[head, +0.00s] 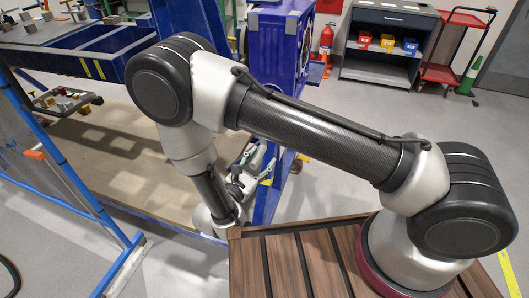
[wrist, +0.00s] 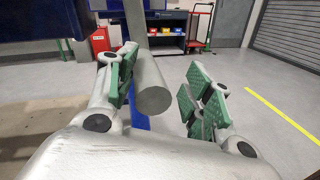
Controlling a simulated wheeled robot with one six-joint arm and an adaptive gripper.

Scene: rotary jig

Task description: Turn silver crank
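The silver crank shows in the wrist view as a thick grey cylindrical handle (wrist: 152,88) with a grey bar (wrist: 136,22) rising from it to the top edge. My gripper (wrist: 162,80) is open, with green-padded fingers on either side of the handle. The handle lies close to the left finger, and I cannot tell whether they touch. A clear gap separates it from the right finger. In the head view my gripper (head: 248,168) is small, beside the blue jig frame (head: 274,55). I cannot make out the crank there.
A blue frame with a long beam (head: 75,55) stands at the back left over a wooden platform (head: 110,160). A blue rail barrier (head: 70,180) is at the left. A tool cabinet (head: 385,50) and red cart (head: 455,45) stand at the back right. Floor is clear at right.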

